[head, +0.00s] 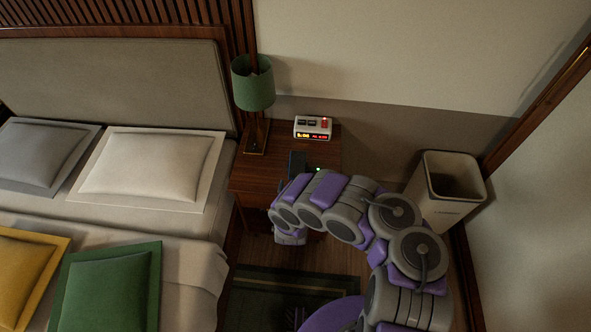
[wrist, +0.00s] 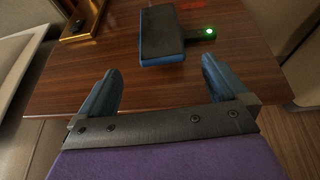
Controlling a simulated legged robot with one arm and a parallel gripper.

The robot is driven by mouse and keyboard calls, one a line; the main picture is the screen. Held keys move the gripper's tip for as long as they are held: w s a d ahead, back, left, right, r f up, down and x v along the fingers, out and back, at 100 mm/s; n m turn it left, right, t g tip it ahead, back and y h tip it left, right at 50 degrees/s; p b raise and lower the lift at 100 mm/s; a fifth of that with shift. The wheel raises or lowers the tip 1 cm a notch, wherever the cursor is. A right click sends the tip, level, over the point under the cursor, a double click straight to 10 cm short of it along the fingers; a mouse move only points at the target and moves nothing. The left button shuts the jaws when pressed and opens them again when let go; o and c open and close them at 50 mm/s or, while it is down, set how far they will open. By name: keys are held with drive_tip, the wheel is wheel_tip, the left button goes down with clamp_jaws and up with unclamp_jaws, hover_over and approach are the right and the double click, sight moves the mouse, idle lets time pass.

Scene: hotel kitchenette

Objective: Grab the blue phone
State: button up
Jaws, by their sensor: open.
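The blue phone (wrist: 161,36) lies on the wooden nightstand (wrist: 60,88), its dark face up and its blue edge showing in the wrist view. In the head view the phone (head: 297,162) shows as a dark shape just beyond the end of my arm, partly hidden by it. My gripper (wrist: 158,76) is open and empty in the wrist view. Its two blue fingers point toward the phone, which lies ahead of and between them, apart from both.
A small device with a green light (wrist: 208,33) is close to the phone's right side. A green lamp (head: 254,84) and an alarm clock (head: 313,128) stand at the back of the nightstand. The bed (head: 190,235) is to the left, a bin (head: 450,205) to the right.

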sight(297, 172)
drive_tip(key=shift+w+d+f+b, duration=0.2)
drive_tip(key=shift+w+d+b, duration=0.1)
drive_tip(key=shift+w, duration=0.35)
drive_tip(key=shift+w+d+f+b, duration=0.2)
drive_tip(key=shift+w+d, duration=0.1)
drive_tip(key=shift+w, duration=0.3)
drive_tip(key=w, duration=0.1)
drive_tip(key=w+a+f+b, duration=0.1)
drive_tip(key=w+b, duration=0.1)
drive_tip(key=w, duration=0.1)
drive_tip(key=shift+w+a+f, duration=0.1)
drive_tip(key=shift+a+f, duration=0.2)
drive_tip(key=shift+f, duration=0.1)
drive_tip(key=shift+w+d, duration=0.1)
drive_tip(key=shift+w, duration=0.3)
drive_tip(key=shift+d, duration=0.25)
drive_tip(key=shift+c, duration=0.6)
drive_tip(key=shift+a, duration=0.25)
drive_tip(key=c, duration=0.6)
drive_tip(key=shift+d, duration=0.1)
drive_tip(key=c, duration=0.4)
